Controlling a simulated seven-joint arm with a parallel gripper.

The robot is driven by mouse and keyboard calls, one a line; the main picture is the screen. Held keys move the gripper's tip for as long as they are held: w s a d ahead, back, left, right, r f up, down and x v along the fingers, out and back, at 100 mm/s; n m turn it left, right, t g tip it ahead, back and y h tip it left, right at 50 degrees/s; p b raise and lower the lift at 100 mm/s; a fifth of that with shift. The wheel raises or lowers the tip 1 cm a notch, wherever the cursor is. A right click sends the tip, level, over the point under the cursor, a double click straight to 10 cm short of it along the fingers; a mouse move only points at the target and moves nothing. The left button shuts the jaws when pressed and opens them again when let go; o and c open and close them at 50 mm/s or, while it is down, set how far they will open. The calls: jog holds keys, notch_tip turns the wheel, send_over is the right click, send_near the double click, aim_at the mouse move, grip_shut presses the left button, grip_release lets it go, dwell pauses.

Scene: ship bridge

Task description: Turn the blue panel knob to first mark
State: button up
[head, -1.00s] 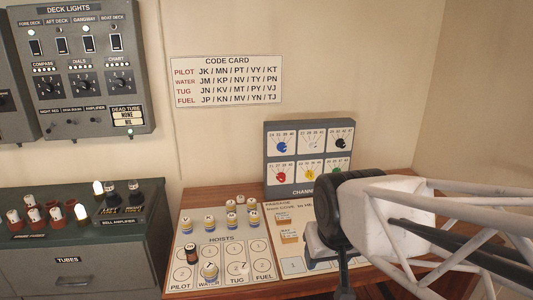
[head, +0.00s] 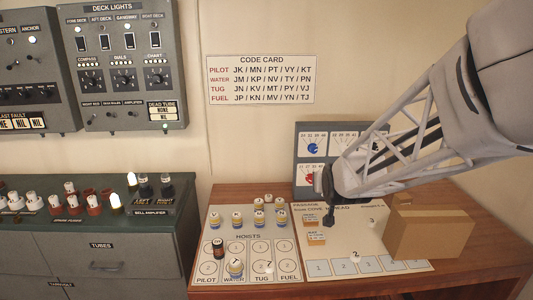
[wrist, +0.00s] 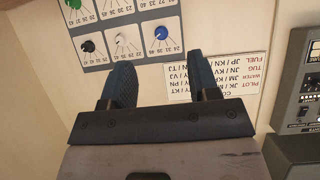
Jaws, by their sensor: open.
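The blue knob (head: 313,147) is at the top left of the grey channel panel (head: 302,130) on the wall side of the desk. A dial with numbers surrounds it. It also shows in the wrist view (wrist: 161,34), upside down, beyond the fingertips and roughly between their lines. My gripper (wrist: 160,70) is open and empty, its two dark fingers spread apart and clear of the knob. In the head view my arm's dark end is in front of the panel, hiding its lower right part. The pointer's exact mark is too small to read.
A white knob (wrist: 121,40) and a black knob (wrist: 89,46) sit beside the blue one, and the red knob (head: 311,178) is below it. A cardboard box (head: 430,232) stands on the desk at right. Several small jars stand on the hoists board (head: 247,247).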

jog(key=w+d+f+t, duration=0.15)
jog(key=w+t, duration=0.25)
jog(key=w, duration=0.7)
jog(key=t, duration=0.5)
send_near(314, 152)
jog(key=shift+w+d+f+t, duration=0.1)
jog(key=shift+w+f+t, duration=0.1)
jog(key=shift+w+t, duration=0.55)
jog(key=shift+w, duration=0.2)
jog(key=shift+x, duration=3.75)
jog(key=c, duration=0.9)
